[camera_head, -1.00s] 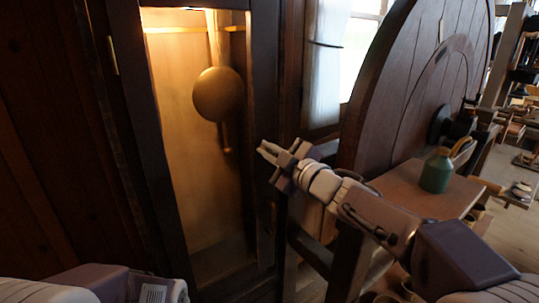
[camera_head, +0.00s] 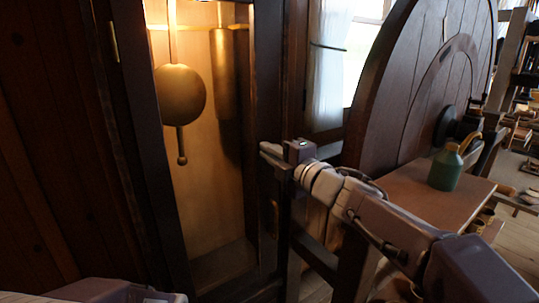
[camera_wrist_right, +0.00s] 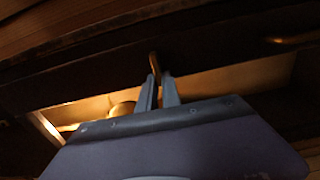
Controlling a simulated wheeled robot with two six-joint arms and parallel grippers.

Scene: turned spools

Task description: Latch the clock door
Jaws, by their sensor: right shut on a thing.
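The clock door (camera_head: 139,130) is a tall dark wood frame around a lit opening, with a brass hinge on its left side. It looks closed against the case, though I cannot tell if it sits fully flush. My right gripper (camera_head: 267,150) is at the right stile of the door. In the right wrist view its fingers (camera_wrist_right: 158,88) are close together on a small brass latch piece (camera_wrist_right: 154,64) on the dark wood. The fingers hide part of that piece. My left gripper is out of view; only part of my left arm shows at the bottom left.
A gold pendulum (camera_head: 180,94) and a brass weight (camera_head: 223,75) hang inside the case. A brass handle (camera_head: 274,216) is lower on the right stile. A large wooden wheel (camera_head: 400,90) and a board with a green bottle (camera_head: 445,168) stand at right, close to my right arm.

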